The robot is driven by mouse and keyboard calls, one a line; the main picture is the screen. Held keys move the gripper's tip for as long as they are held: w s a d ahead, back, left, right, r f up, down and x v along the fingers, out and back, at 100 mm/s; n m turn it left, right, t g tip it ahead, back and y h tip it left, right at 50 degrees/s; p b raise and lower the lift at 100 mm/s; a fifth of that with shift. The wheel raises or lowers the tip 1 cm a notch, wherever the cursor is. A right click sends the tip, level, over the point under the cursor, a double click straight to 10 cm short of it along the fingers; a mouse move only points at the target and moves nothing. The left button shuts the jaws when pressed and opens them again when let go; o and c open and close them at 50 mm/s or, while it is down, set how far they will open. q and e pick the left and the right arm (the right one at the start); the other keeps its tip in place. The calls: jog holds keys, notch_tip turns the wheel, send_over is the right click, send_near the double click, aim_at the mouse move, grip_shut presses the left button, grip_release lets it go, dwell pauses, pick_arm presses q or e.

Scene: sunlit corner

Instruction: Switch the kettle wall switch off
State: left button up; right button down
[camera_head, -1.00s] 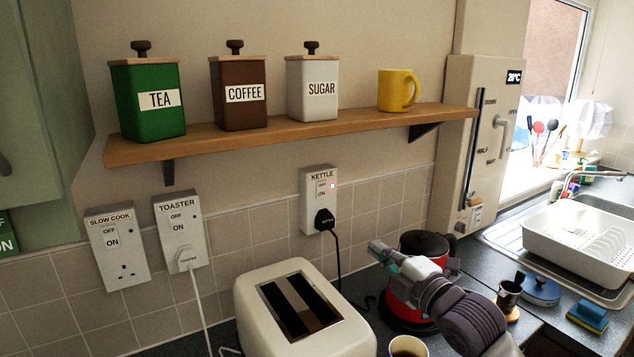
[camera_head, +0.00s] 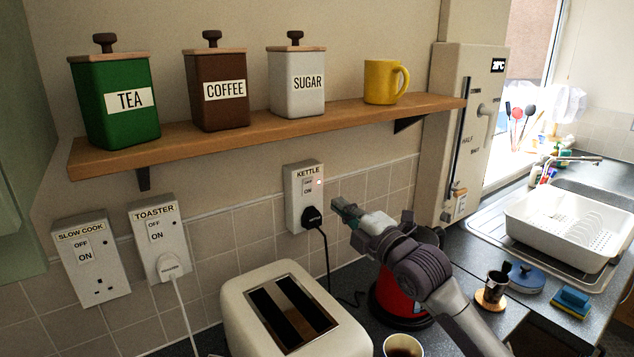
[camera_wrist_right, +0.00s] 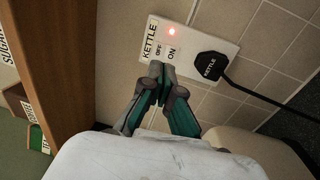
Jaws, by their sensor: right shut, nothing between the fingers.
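The kettle wall switch is on a white socket plate (camera_head: 305,197) marked KETTLE, under the shelf, with a small red light lit at its upper right. A black plug sits in its lower part. In the right wrist view the plate (camera_wrist_right: 209,40) shows OFF and ON labels and the lit light. My right gripper (camera_head: 338,206) is shut and empty, just right of the plate in the head view. In the wrist view its fingertips (camera_wrist_right: 158,72) are close together by the OFF and ON labels; I cannot tell whether they touch. My left gripper is not in view.
The red and black kettle (camera_head: 400,300) stands behind my right arm. A cream toaster (camera_head: 240,310) stands in front of the wall. The shelf (camera_head: 240,133) with canisters and a yellow mug (camera_head: 380,82) overhangs the switch. A cup (camera_head: 403,346) stands at the front.

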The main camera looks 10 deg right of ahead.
aim_at(310, 181)
jog(key=p+x, duration=0.2)
jog(key=x, duration=0.6)
jog(key=shift+a+r+p, duration=0.1)
jog(key=shift+a+p, duration=0.05)
jog(key=shift+p, duration=0.25)
jog(key=shift+w+a, duration=0.2)
jog(key=shift+w, duration=0.35)
jog(key=shift+w, duration=0.1)
